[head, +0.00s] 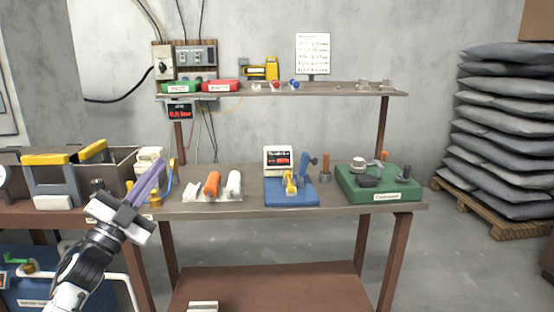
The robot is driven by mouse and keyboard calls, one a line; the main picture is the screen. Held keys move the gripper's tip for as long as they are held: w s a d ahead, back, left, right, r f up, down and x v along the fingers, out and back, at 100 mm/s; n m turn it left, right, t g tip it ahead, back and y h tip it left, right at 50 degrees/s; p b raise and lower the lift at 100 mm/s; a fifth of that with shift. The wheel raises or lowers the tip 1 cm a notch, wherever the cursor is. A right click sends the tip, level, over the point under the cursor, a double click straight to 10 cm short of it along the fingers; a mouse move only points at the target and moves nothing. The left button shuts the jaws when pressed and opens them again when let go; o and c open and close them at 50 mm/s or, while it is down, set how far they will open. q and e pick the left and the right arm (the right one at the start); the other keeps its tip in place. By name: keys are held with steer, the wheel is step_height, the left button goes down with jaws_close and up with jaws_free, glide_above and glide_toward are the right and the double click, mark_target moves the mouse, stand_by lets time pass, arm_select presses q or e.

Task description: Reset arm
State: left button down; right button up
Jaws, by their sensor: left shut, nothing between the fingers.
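My left arm comes in from the lower left of the head view. Its gripper (147,183) is shut and empty, with its long purple-grey fingers together, pointing up and to the right. The fingers are in front of the left end of the workbench (260,207) in the picture. I cannot tell whether they touch anything there. My right gripper is not in view. No copper spool can be made out clearly.
On the bench stand an orange-handled tool (212,184), a blue fixture (290,190) and a green box (378,184). A crate (122,170) is at left. A shelf (330,91) runs above. Grey sacks (505,130) are stacked at right. Open floor lies before the sacks.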

arm_select(q)
steer(key=w+a+f+n+g+y, duration=0.2)
steer(key=w+a+f+n+y, duration=0.3)
steer(key=a+f+n+y, duration=0.45)
step_height(320, 180, down, 8)
steer(key=s+n+g+y, duration=0.1)
steer(key=n+g+y, duration=0.1)
steer(key=n+g, duration=0.2)
steer(key=s+d+f+g+h, duration=0.1)
steer(key=s+d+f, duration=0.2)
steer(key=s+f, duration=0.3)
steer(key=s+d+f+g+h, duration=0.1)
steer(key=s+d+f, duration=0.3)
steer(key=f, duration=0.5)
steer(key=s+d+f+g+h, duration=0.1)
steer(key=s+d+f, duration=0.3)
steer(key=s, duration=0.7)
steer(key=s+d+f+g, duration=0.2)
steer(key=s+d+f, duration=0.3)
steer(key=s, duration=0.6)
steer(key=s+d+f+g+h, duration=0.1)
steer(key=s+d+f, duration=0.3)
steer(key=s, duration=0.7)
step_height(320, 180, down, 2)
steer(key=shift+s+d+f+g+h, duration=0.1)
steer(key=shift+s+d+g+h, duration=0.25)
steer(key=shift+g, duration=0.35)
